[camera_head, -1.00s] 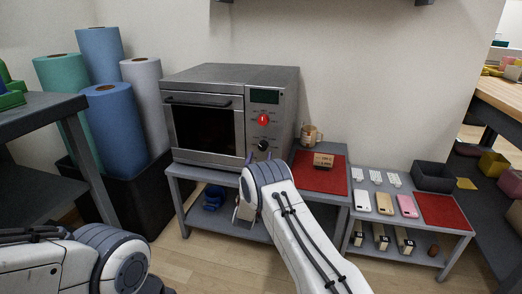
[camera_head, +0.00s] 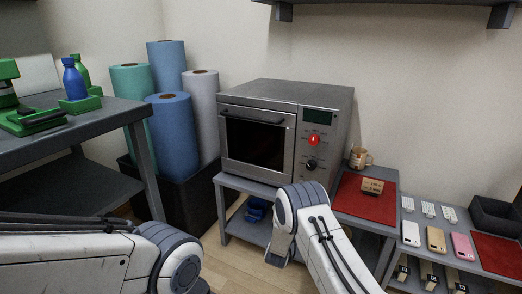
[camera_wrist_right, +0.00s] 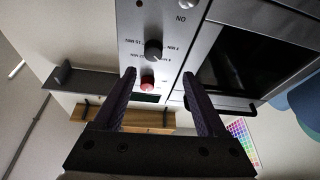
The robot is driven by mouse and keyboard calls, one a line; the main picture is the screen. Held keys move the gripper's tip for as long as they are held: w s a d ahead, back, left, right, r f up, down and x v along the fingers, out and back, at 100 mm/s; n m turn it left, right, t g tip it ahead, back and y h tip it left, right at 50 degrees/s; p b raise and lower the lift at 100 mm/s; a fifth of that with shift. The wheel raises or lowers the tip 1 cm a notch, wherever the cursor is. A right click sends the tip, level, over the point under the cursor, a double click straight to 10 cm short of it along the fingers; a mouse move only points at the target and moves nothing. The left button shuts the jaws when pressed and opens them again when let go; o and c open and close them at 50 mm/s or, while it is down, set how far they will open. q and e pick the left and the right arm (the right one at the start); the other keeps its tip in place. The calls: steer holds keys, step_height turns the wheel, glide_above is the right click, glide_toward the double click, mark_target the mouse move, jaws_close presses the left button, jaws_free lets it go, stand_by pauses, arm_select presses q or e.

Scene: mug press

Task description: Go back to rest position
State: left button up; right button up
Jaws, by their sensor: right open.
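My right gripper (camera_wrist_right: 159,76) shows in the right wrist view, open and empty, its two dark fingers apart in front of the microwave's control panel. My left arm (camera_head: 110,262) lies across the lower left corner of the head view. Its gripper is out of view.
The closed microwave (camera_head: 260,140) stands on a grey table. Fabric rolls (camera_head: 172,125) stand left. A green press (camera_head: 35,118) sits on the left table.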

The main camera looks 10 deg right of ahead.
steer(key=a+r+n+g+y, duration=0.4)
steer(key=a+y, duration=0.6)
steer(key=a, duration=0.5)
steer(key=s+a+r+n+g+y, duration=0.2)
steer(key=s+a+g+y, duration=0.1)
steer(key=s+a, duration=0.45)
steer(key=s+a+r+n+g+y, duration=0.15)
steer(key=s+g, duration=0.25)
steer(key=s, duration=0.7)
steer(key=s+a+n+g, duration=0.2)
steer(key=s+n+g, duration=0.1)
steer(key=s, duration=0.9)
steer(key=s+d+n+g+h+p, duration=0.1)
steer(key=s+d+g, duration=0.25)
steer(key=s, duration=0.55)
steer(key=s+d+n+g+h, duration=0.1)
steer(key=s+d+g+h, duration=0.1)
steer(key=s+d, duration=0.5)
step_height(320, 180, up, 38)
steer(key=s+a+p, duration=0.1)
steer(key=a+p, duration=0.1)
steer(key=p, duration=3.5)
steer(key=shift+f, duration=0.2)
